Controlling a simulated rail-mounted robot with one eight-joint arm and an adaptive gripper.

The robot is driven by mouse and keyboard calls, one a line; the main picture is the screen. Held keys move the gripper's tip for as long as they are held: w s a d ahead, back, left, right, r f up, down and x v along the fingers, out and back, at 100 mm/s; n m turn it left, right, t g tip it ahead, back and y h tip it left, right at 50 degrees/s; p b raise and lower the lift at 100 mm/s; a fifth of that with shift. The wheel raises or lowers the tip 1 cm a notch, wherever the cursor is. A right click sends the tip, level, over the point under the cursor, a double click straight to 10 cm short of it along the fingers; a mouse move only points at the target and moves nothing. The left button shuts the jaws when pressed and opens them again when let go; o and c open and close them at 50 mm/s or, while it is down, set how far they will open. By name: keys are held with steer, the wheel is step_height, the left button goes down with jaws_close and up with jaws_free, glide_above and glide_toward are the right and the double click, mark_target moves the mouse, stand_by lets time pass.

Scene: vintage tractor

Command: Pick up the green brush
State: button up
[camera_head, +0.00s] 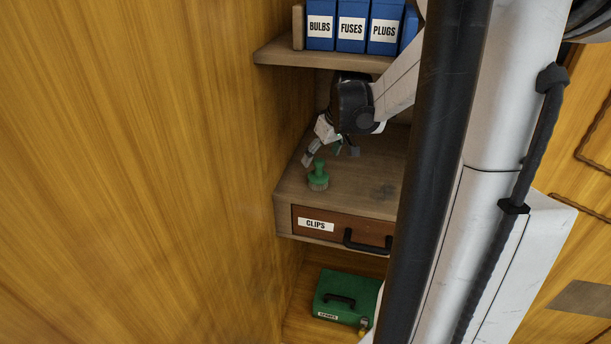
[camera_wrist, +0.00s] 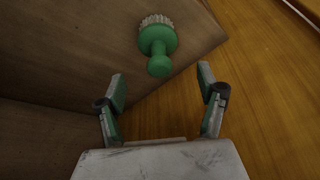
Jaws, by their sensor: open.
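The green brush (camera_head: 318,176) stands upright on top of the wooden drawer cabinet (camera_head: 350,195), bristles down and knob up. In the wrist view the brush (camera_wrist: 158,46) lies ahead of my fingertips, its knob pointing toward the space between them. My gripper (camera_head: 328,152) is just above and behind the brush in the head view. In the wrist view my gripper (camera_wrist: 161,88) is open and empty, with its two fingers apart and the brush beyond them. No contact with the brush shows.
The drawer labelled CLIPS (camera_head: 340,226) has a dark handle. A shelf (camera_head: 290,52) above holds blue boxes (camera_head: 352,22). A wooden wall (camera_head: 150,170) stands close on the left. A green case (camera_head: 345,297) sits below. My column hides the cabinet's right side.

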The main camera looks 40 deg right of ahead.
mark_target(316, 169)
steer(key=shift+x, duration=3.6)
steer(key=shift+s, duration=0.15)
steer(key=c, duration=1.3)
